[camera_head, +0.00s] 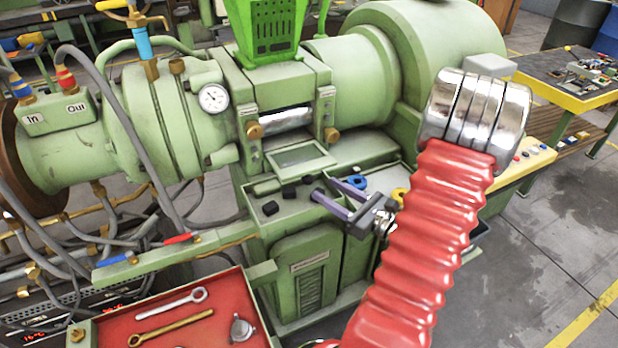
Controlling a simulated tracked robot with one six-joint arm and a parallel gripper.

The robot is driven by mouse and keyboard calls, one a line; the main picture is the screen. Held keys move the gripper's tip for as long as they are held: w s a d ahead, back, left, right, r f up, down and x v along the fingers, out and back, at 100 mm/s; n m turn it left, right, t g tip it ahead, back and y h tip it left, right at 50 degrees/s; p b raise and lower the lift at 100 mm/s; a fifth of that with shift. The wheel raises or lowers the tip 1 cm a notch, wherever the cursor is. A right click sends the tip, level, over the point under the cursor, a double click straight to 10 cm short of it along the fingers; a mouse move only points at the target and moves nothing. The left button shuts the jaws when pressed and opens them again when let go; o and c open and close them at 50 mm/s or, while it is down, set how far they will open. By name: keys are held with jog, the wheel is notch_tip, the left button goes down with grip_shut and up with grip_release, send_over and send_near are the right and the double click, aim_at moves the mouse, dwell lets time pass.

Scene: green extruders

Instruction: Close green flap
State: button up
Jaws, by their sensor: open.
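The green flap (300,158), a framed panel with a grey-green pane, is folded down at the front of the green extruder (345,75). Above it the opening is uncovered and a shiny metal cylinder (286,120) shows inside. My gripper (324,188) is in front of the machine, just below and right of the flap in the picture. Its two purple fingers are spread apart and point left, with nothing between them. I cannot tell the exact depth gap between the fingers and the flap.
Black blocks (290,192) and a blue ring (356,182) lie on the ledge below the flap. Brass knobs (332,135) flank the opening. A red tray (170,312) with wrenches is at the lower left. Hoses crowd the left; a yellow-edged table (580,98) stands at right.

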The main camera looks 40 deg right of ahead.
aim_at(309, 175)
jog(key=shift+w+a, duration=0.25)
jog(key=shift+w, duration=1.8)
jog(key=shift+w+a, duration=0.2)
jog(key=shift+w, duration=1.85)
jog(key=shift+c, duration=0.2)
grip_shut()
jog(key=shift+s+d, duration=0.1)
jog(key=shift+d, duration=0.15)
jog(key=shift+a+r, duration=0.1)
